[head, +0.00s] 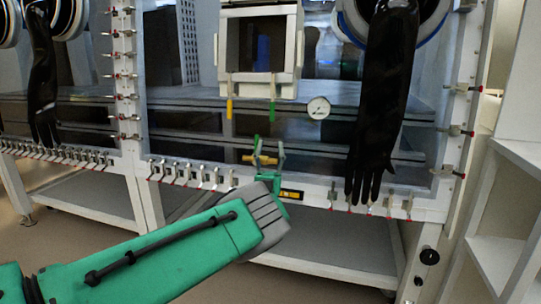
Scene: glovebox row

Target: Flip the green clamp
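The green clamp (272,108) hangs with its green handle pointing down under the right side of a small white-framed door or hatch (260,50) on the glovebox front. A yellow-handled clamp (229,108) hangs the same way under its left side. My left gripper (269,146) is below the green clamp, with its two green fingers pointing up and spread apart. Nothing shows held between the fingertips, and a gap separates them from the green handle. My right gripper is not in view.
A yellow fitting (262,159) shows by the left gripper's fingers. A round gauge (318,108) is to the right. A long black glove (383,110) hangs farther right. Rows of small metal clamps (190,174) line the frame's lower edge. White shelving (505,215) stands at far right.

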